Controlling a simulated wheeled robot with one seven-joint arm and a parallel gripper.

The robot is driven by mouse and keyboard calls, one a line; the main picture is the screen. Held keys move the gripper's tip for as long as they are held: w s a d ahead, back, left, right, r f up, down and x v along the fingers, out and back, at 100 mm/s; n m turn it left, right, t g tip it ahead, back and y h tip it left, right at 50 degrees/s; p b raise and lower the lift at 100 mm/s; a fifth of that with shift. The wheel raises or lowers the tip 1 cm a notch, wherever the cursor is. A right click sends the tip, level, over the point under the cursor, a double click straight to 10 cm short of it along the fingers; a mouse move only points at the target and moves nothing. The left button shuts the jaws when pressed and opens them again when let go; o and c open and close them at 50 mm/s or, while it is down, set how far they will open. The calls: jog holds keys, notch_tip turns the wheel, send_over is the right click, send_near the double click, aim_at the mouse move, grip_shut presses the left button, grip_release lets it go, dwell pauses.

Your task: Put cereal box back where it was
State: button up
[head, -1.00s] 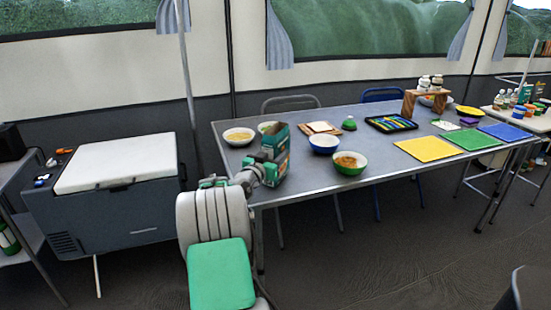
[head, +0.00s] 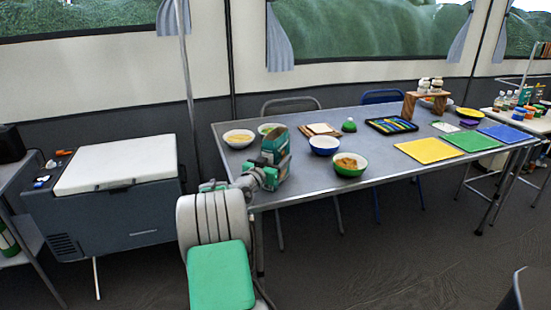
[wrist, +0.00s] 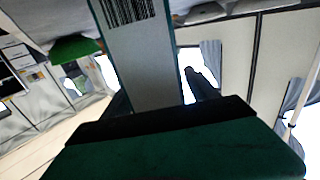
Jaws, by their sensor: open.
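The cereal box (head: 273,142), dark green with a pale side, stands near the left front part of the grey table (head: 330,188). My gripper (head: 276,170) is at the box, in front of its lower part in the head view, so the box's base is hidden. In the wrist view the box (wrist: 135,45) shows a pale narrow side with a barcode. The dark fingers (wrist: 160,100) are open and lie on either side of it. I cannot tell whether they touch it.
A cutting board (head: 320,129) lies behind. A white-topped cooler (head: 118,163) stands left of the table.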

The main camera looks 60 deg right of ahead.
jog(key=w+a+f+n+t+y, duration=0.2)
jog(key=w+a+f+n+y, duration=0.15)
jog(key=a, duration=1.05)
jog(key=w+a+f+n+t+y, duration=0.15)
jog(key=w+a+y, duration=0.25)
jog(key=a, duration=0.9)
jog(key=w+a+f+n+t+y, duration=0.2)
jog(key=w+a+f+n+y, duration=0.15)
jog(key=a, duration=1.05)
jog(key=s+a+f+n+g+y, duration=0.1)
jog(key=s+a+n+y, duration=0.2)
jog(key=a, duration=0.9)
jog(key=s+a+f+n+g+y, duration=0.2)
jog(key=s+a+n+y, duration=0.2)
jog(key=a, duration=0.8)
jog(key=s+n, duration=0.2)
jog(key=s, duration=0.2)
jog(key=shift+a, duration=0.4)
jog(key=shift+d+n, duration=0.15)
jog(key=shift+n, duration=0.1)
